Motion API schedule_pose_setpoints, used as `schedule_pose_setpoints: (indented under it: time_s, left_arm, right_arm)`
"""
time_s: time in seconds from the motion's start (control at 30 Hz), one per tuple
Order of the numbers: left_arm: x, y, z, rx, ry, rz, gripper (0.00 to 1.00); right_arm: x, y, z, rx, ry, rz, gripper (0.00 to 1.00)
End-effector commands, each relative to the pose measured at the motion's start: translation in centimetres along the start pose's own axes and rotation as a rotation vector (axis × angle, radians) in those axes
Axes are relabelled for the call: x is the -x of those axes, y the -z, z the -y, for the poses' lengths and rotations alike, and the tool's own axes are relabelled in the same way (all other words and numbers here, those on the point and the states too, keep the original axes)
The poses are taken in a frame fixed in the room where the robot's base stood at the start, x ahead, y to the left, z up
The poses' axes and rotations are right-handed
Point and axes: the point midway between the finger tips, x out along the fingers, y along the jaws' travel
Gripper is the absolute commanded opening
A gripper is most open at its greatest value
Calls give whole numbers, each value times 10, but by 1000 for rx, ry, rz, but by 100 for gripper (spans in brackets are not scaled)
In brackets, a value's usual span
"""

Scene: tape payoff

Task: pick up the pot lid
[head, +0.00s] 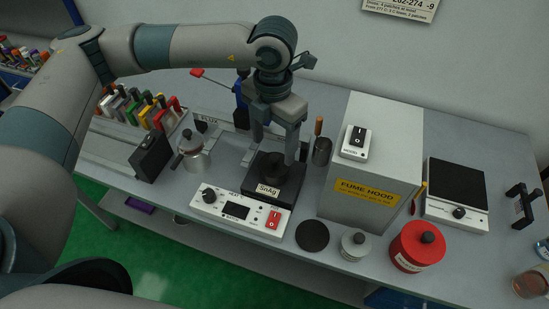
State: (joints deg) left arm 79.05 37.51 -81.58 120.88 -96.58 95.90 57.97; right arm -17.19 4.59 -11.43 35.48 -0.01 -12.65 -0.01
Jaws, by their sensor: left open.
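A black pot with a pale SnAg label (268,189) stands on the white heater unit (238,212) in the middle of the bench. Its dark top, which looks like the pot lid (268,166), is partly hidden by my left gripper (274,152). My left gripper points down over the pot with its fingers apart, one on each side of the lid's middle. I cannot tell whether the fingers touch the lid. My right gripper is out of view.
The grey fume hood box (372,165) stands close on the right. A flat dark disc (312,236), a small lidded jar (354,246) and a red canister (417,248) sit along the front. A metal pot (192,157) and a tool rack (142,110) stand left.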

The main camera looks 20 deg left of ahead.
Motion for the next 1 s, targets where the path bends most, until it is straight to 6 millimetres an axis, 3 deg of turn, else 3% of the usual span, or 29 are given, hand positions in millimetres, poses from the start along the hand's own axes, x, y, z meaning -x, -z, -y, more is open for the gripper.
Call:
schedule_pose_setpoints:
  time_s: [0.57,0.8,1.0]
  left_arm:
    - [-9,-1,0,0,0,-1,65]
    - [-32,-3,0,0,0,-3,65]
    - [-54,-4,-1,0,0,-1,65]
  right_arm:
    - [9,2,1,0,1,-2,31]
    - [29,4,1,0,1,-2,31]
    - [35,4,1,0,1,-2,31]
